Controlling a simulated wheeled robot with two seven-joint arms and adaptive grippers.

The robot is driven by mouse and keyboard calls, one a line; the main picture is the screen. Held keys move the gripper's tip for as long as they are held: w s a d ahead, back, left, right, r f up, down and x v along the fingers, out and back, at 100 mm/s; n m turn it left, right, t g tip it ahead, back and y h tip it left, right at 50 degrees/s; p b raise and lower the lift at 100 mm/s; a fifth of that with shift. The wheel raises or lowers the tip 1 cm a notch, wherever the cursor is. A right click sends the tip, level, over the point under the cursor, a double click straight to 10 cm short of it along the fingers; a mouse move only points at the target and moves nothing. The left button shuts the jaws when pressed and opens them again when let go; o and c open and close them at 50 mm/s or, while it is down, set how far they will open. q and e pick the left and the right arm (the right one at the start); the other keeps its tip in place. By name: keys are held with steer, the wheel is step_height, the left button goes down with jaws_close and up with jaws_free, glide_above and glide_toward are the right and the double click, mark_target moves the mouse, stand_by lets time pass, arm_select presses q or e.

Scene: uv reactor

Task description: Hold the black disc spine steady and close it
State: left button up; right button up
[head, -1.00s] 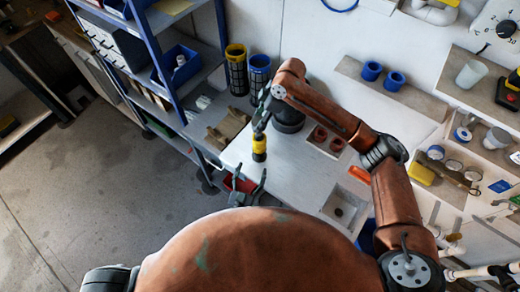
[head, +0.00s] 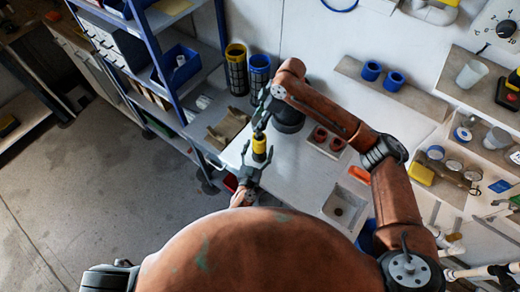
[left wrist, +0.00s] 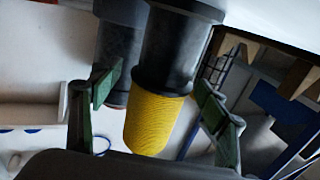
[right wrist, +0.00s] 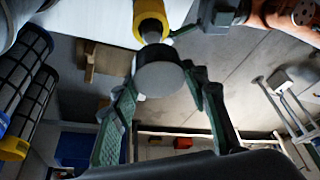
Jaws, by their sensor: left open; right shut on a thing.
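The black disc spine (right wrist: 160,76) is a dark cylinder with a pale round end and a yellow section. In the head view, its yellow section (head: 259,146) shows above the bench's left end. My right gripper (head: 260,126) is shut on its dark upper part from above. My left gripper (head: 248,174) is open just below the yellow section. In the left wrist view, the ribbed yellow sleeve (left wrist: 153,124) hangs between the open fingers with visible gaps on both sides. The spine's far side is hidden.
The white bench (head: 285,180) is mostly clear here. A dark round base (head: 289,118) stands behind the spine. Blue shelving (head: 175,75) and two mesh cylinders, one yellow-rimmed (head: 237,72) and one blue-rimmed (head: 259,75), stand left and behind. Red rings (head: 321,134) lie to the right.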

arm_select(q)
steer(key=shift+c, duration=0.4)
steer(key=c, duration=1.7)
arm_select(e)
steer(key=shift+d+f, duration=0.1)
steer(key=shift+f, duration=2.35)
steer(key=shift+f, duration=0.9)
arm_select(q)
jaws_close()
arm_select(e)
steer(key=shift+f, duration=0.6)
